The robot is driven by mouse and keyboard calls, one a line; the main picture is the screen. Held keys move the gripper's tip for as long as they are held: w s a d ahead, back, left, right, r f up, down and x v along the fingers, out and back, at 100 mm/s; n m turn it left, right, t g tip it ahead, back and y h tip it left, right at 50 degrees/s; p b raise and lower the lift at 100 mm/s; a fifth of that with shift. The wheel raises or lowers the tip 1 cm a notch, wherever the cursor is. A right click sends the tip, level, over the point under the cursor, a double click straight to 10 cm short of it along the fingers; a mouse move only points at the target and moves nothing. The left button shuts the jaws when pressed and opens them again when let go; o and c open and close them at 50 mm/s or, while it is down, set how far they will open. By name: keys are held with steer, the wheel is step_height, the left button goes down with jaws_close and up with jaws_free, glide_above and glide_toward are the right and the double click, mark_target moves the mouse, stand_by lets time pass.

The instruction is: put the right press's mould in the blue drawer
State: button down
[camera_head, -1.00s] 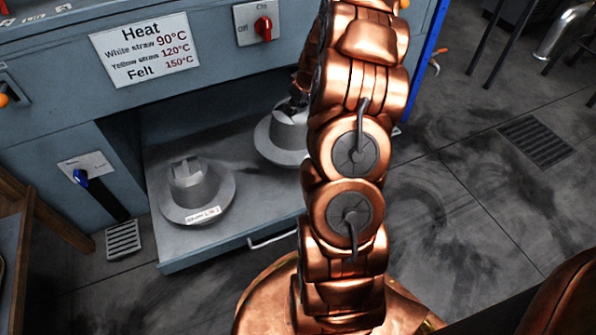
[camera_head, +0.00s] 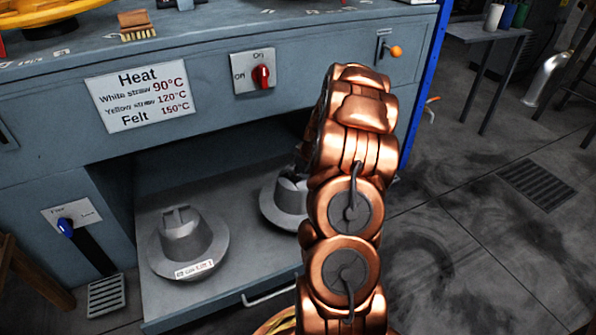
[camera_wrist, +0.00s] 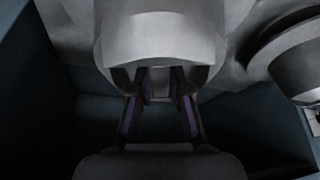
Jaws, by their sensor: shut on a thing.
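A grey hat-shaped mould (camera_head: 284,205) is in the head view, partly hidden behind my arm. It is over the right part of the open blue-grey drawer (camera_head: 240,262). My gripper (camera_wrist: 160,88) is shut on the block at its top, and the grey mould (camera_wrist: 160,38) fills the upper middle of the wrist view. In the head view the gripper is mostly hidden by my arm. I cannot tell whether the held mould touches the drawer floor. A second grey mould (camera_head: 187,243), with a label on its brim, stands upright at the drawer's left; it appears at right in the wrist view (camera_wrist: 298,62).
The cabinet's upper front, with a heat sign (camera_head: 140,95) and red knob (camera_head: 261,75), overhangs the drawer. A blue-handled lever (camera_head: 68,228) is at left. A blue post (camera_head: 424,90) stands right of my arm. The floor at right is mostly clear, with a drain grate (camera_head: 537,186).

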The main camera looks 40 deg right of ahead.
steer(key=shift+f+b, duration=0.7)
steer(key=shift+f, duration=1.15)
steer(key=c, duration=1.1)
jaws_free()
